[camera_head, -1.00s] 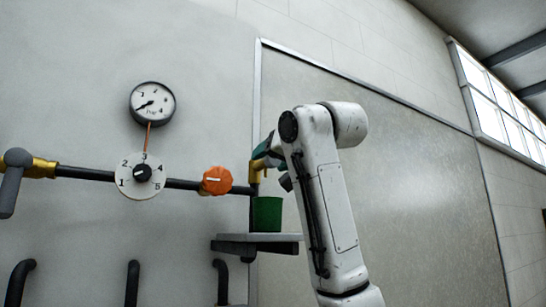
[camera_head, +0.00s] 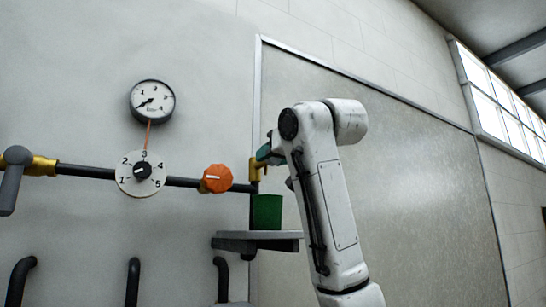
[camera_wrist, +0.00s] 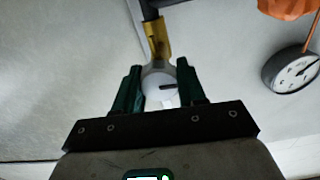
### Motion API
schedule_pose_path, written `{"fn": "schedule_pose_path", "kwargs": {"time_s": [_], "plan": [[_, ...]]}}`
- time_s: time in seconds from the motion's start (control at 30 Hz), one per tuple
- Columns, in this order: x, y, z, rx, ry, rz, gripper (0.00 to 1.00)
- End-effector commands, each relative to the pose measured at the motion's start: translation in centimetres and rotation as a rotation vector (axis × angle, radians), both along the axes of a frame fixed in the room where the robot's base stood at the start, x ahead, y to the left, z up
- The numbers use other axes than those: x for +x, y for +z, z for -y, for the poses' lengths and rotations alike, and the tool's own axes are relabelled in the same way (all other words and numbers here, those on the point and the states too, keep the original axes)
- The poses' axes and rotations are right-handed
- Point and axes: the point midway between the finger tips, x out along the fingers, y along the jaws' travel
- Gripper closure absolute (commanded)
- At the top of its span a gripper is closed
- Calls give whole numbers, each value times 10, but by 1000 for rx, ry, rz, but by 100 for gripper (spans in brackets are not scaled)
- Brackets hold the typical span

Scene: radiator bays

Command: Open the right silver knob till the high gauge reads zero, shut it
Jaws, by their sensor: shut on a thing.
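The silver knob (camera_wrist: 160,82) has a dark slot mark and sits at the end of a brass fitting (camera_wrist: 157,38). My gripper (camera_wrist: 158,92) has its two green fingers shut on the knob, one on each side. In the head view my arm hides the knob; the brass fitting (camera_head: 255,168) shows at the right end of the pipe. The high gauge (camera_head: 152,101), round and white-faced, hangs on the wall at upper left. Its needle points to the lower left, near the low end of the scale; the exact reading is too small to tell.
A numbered white dial (camera_head: 125,183) with a black centre knob and an orange knob (camera_head: 217,179) sit on the dark pipe. A grey lever (camera_head: 10,190) is at far left. A green bucket (camera_head: 266,213) stands on a small shelf (camera_head: 228,235) below the brass fitting.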

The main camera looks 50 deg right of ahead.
Motion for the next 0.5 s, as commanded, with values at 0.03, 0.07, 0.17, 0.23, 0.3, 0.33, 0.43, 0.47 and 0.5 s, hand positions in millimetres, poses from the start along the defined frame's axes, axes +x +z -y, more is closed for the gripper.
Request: {"fn": "schedule_pose_path", "kwargs": {"time_s": [0.03, 0.07, 0.17, 0.23, 0.3, 0.33, 0.43, 0.47, 0.5], "plan": [[0, 0, 0, -30, 0, -8, 90], [0, 0, 0, -45, 0, -12, 90], [0, 0, 0, -76, 0, -21, 90], [0, 0, 0, -82, 0, -23, 90], [0, 0, 0, -81, 0, -22, 90], [0, 0, 0, -81, 0, -22, 90], [0, 1, 0, -81, 0, -22, 90], [0, 1, 0, -80, 0, -22, 58], [0, 0, 0, -80, 0, -22, 54]]}}
